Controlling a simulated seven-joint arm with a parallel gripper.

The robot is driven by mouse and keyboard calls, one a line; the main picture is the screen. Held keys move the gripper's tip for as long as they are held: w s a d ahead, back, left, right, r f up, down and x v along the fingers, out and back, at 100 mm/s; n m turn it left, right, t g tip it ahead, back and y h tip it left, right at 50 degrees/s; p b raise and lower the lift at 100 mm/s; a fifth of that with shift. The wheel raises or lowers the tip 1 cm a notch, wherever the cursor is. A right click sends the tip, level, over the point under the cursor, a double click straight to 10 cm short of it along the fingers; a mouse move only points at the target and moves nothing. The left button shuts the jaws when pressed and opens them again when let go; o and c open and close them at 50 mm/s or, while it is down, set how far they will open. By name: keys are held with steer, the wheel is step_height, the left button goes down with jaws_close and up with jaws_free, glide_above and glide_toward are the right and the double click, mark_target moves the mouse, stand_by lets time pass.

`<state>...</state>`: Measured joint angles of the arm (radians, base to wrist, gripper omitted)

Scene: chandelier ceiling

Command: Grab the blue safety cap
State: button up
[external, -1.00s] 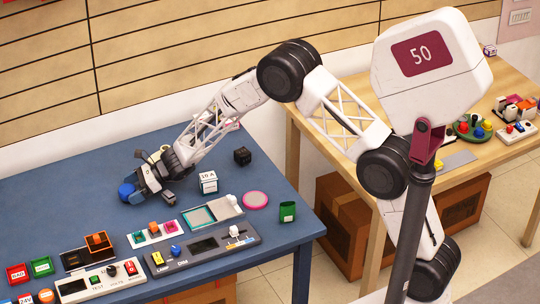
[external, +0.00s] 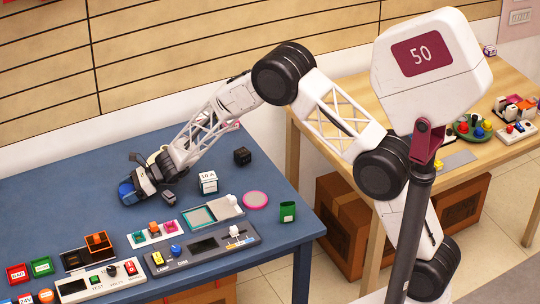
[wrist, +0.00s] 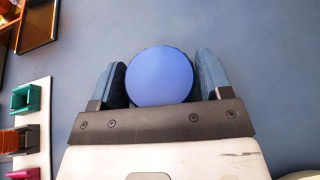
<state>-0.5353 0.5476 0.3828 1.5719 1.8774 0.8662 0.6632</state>
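The blue safety cap (wrist: 160,76) is round with a ridged edge, and it sits between the two fingers in the wrist view. In the external view the cap (external: 126,189) shows at the far left end of my gripper, on the blue table. My gripper (wrist: 161,82) is open around the cap, one finger on each side. Narrow gaps seem to show beside the cap, so I see no clear grip. In the external view my gripper (external: 134,187) is low over the table and partly covers the cap. The cap's underside is hidden.
The blue table (external: 60,200) is bare around the cap. A white box (external: 208,182) and a black cube (external: 242,156) stand to the right.

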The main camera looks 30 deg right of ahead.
mark_target(127, 189)
steer(key=c, duration=0.5)
steer(key=shift+c, duration=0.2)
steer(key=shift+r, duration=5)
